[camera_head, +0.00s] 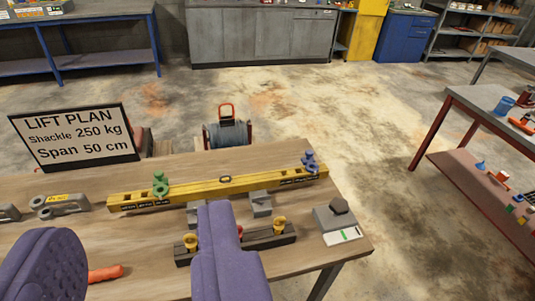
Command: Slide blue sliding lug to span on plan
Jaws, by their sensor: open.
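The yellow lifting beam (217,188) lies across the wooden workbench on grey supports. The blue sliding lug (309,162) stands at its right end. A green lug (160,186) stands toward its left end. Dark labels line the beam's front face, too small to read. The lift plan sign (75,137) behind the bench reads "Shackle 250 kg" and "Span 50 cm". My gripper (132,225) has purple fingers spread wide and empty, near the camera, in front of the beam. The blue lug is beyond it, to the upper right, with no contact.
A dark bar with yellow eye bolts (278,227) lies in front of the beam, partly behind my right finger. A grey block (336,217) stands at the bench's right corner. An orange-red handle (105,273) lies between the fingers. Grey shackles (60,205) lie at left.

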